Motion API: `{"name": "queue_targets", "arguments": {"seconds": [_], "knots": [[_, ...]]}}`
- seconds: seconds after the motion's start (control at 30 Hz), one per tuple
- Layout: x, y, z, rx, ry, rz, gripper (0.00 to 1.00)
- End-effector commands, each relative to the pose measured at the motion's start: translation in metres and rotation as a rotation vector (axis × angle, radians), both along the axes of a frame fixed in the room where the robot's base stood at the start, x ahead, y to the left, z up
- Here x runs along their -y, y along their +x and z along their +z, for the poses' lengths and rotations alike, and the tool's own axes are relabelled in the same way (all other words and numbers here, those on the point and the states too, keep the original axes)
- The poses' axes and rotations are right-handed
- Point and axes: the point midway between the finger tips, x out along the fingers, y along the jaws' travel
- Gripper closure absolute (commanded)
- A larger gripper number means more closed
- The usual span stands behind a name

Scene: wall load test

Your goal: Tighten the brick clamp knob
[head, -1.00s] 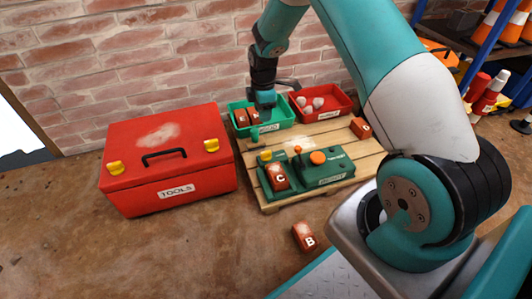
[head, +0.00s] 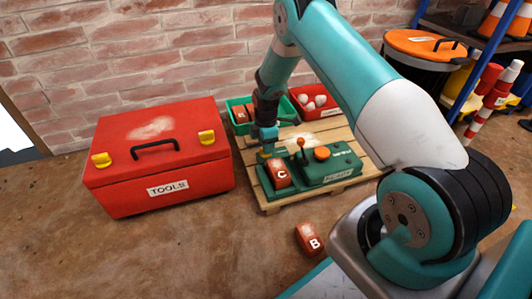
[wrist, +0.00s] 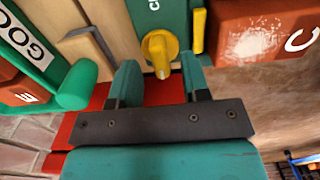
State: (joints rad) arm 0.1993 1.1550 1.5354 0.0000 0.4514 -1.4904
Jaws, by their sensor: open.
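The yellow clamp knob (wrist: 160,48) sits on the green test bench (wrist: 160,14), beside brick C (wrist: 258,35). In the wrist view my gripper (wrist: 159,63) is open. Its two fingers straddle the knob's near end in the picture, with a gap on each side; I cannot tell how deep they reach. In the head view my gripper (head: 265,138) points down at the bench's left end, and a bit of yellow shows below it. Brick C (head: 279,174) lies in the green bench (head: 340,162), which has a red-topped lever (head: 300,142) and an orange button (head: 321,153).
The bench stands on a wooden pallet (head: 266,205). A green bin (head: 231,126) with bricks and a red bin (head: 299,110) with white lumps stand behind. A red toolbox (head: 160,180) is at left. Brick B (head: 308,240) lies on the floor in front.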

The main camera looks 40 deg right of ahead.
Motion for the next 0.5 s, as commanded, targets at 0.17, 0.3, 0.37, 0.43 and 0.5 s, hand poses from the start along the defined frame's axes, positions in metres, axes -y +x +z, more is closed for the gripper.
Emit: {"name": "queue_targets", "arguments": {"seconds": [0.17,0.3,0.37,0.43,0.5], "knots": [[0.0000,0.0000,-0.0135,0.000,0.000,0.000,0.57],[-0.0001,0.0001,-0.0136,0.001,0.000,0.000,0.57],[0.0000,0.0001,-0.0134,0.001,0.000,0.000,0.57],[0.0000,0.0001,-0.0133,0.000,0.000,0.000,0.57],[0.0000,0.0001,-0.0133,0.000,0.000,0.000,0.69]]}}
